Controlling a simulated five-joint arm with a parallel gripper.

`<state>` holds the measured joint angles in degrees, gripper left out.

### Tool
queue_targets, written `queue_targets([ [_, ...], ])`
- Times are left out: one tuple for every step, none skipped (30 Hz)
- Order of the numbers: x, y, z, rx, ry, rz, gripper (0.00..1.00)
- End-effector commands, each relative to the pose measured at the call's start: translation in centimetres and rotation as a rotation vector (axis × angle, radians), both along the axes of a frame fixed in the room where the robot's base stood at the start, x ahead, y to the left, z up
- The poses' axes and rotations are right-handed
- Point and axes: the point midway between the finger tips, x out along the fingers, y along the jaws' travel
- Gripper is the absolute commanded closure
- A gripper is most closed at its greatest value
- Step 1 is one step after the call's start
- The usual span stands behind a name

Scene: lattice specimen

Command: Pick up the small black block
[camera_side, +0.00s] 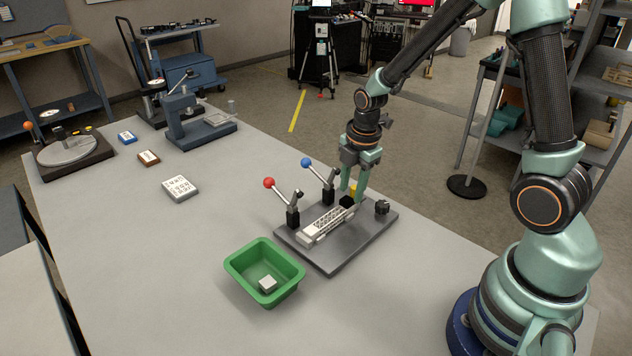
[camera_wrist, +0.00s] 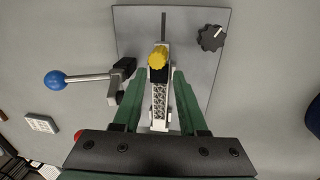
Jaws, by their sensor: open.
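The small black block (camera_side: 346,201) sits at the far end of the white lattice specimen (camera_side: 325,223) on the grey base plate (camera_side: 327,262). In the wrist view the black block (camera_wrist: 158,76) shows as a dark patch just below the yellow knob, partly covered by it. My gripper (camera_side: 354,194) points down over that end of the plate. In the wrist view its green fingers (camera_wrist: 157,84) are open, one on each side of the block and lattice. Nothing is held. I cannot tell how high the fingertips are above the block.
A yellow knob (camera_wrist: 158,57) stands beside the block. Levers with a red ball (camera_side: 269,183) and a blue ball (camera_side: 306,162) rise on the plate's left side; a black knob (camera_side: 382,206) is at right. A green bin (camera_side: 240,280) holding a pale block stands in front.

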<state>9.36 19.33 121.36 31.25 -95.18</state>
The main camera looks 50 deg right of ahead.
Motion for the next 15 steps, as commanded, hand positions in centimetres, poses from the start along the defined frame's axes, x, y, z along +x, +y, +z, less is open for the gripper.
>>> queue_targets([
  [0.0, 0.0, -0.7, 0.000, 0.003, 0.000, 0.58],
  [0.1, 0.0, -1.0, 0.000, 0.002, 0.000, 0.58],
  [0.1, 0.0, -1.3, 0.000, 0.003, 0.000, 0.58],
  [0.2, 0.0, -1.5, 0.000, 0.002, 0.000, 0.58],
  [0.2, 0.0, -1.7, 0.000, 0.001, 0.000, 0.58],
  [0.3, 0.0, -1.8, 0.000, 0.000, 0.000, 0.58],
  [0.3, 0.0, -1.9, 0.000, 0.000, 0.000, 0.58],
  [0.3, 0.0, -1.9, 0.000, 0.000, 0.000, 0.58],
  [0.3, 0.0, -1.9, 0.000, 0.000, 0.000, 0.58],
  [0.3, 0.0, -1.9, 0.000, 0.000, 0.000, 0.58],
  [0.3, 0.0, -1.9, 0.000, -0.001, 0.000, 0.58],
  [0.3, 0.0, -1.9, 0.000, -0.001, 0.000, 0.58],
  [0.3, 0.0, -1.9, 0.000, -0.001, 0.000, 0.58],
  [0.3, 0.0, -1.9, 0.000, -0.001, 0.000, 0.62],
  [0.3, 0.0, -1.9, 0.000, -0.001, 0.000, 0.77],
])
